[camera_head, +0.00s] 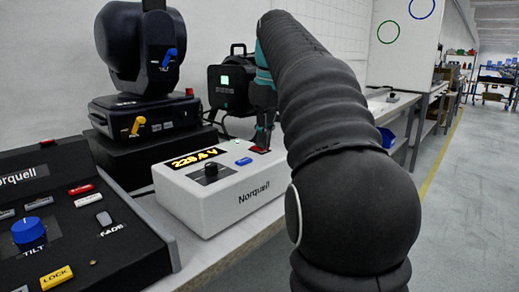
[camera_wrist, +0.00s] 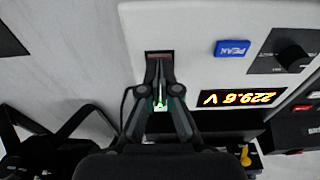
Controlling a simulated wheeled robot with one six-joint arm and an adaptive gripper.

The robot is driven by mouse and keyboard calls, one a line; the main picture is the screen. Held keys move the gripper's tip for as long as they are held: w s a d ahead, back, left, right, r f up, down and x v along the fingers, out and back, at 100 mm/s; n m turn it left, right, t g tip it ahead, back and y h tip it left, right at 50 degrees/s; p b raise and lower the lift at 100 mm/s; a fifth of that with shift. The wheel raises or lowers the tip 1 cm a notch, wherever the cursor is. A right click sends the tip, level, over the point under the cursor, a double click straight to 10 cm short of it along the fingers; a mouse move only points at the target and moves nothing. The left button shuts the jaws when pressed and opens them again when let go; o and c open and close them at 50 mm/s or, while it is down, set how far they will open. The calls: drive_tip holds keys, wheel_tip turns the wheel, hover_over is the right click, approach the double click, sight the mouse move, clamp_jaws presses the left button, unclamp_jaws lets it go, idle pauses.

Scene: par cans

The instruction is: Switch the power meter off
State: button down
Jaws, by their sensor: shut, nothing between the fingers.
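The power meter (camera_head: 240,199) is a white box marked Norquell on the bench, and its top also shows in the wrist view (camera_wrist: 200,25). Its display (camera_head: 194,158) is lit in yellow and reads about 229.6 V in the wrist view (camera_wrist: 238,98). A small red switch (camera_wrist: 160,55) in a dark frame sits on its top, near the far right corner. My gripper (camera_head: 262,146) is shut and empty, pointing down at this switch. In the wrist view its fingertips (camera_wrist: 158,66) overlap the switch's edge; I cannot tell whether they touch it.
A blue PEAK button (camera_head: 243,161) and a black knob (camera_head: 211,170) are on the meter's top. A black Norquell console (camera_head: 75,225) stands at left. Behind are a black moving-head light (camera_head: 130,55) and a black lamp with a green screen (camera_head: 232,85). The aisle at right is clear.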

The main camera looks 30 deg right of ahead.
wheel_tip(320, 180, up, 5)
drive_tip(key=p, duration=0.5)
drive_tip(key=shift+f, duration=0.15)
drive_tip(key=shift+r, duration=1.05)
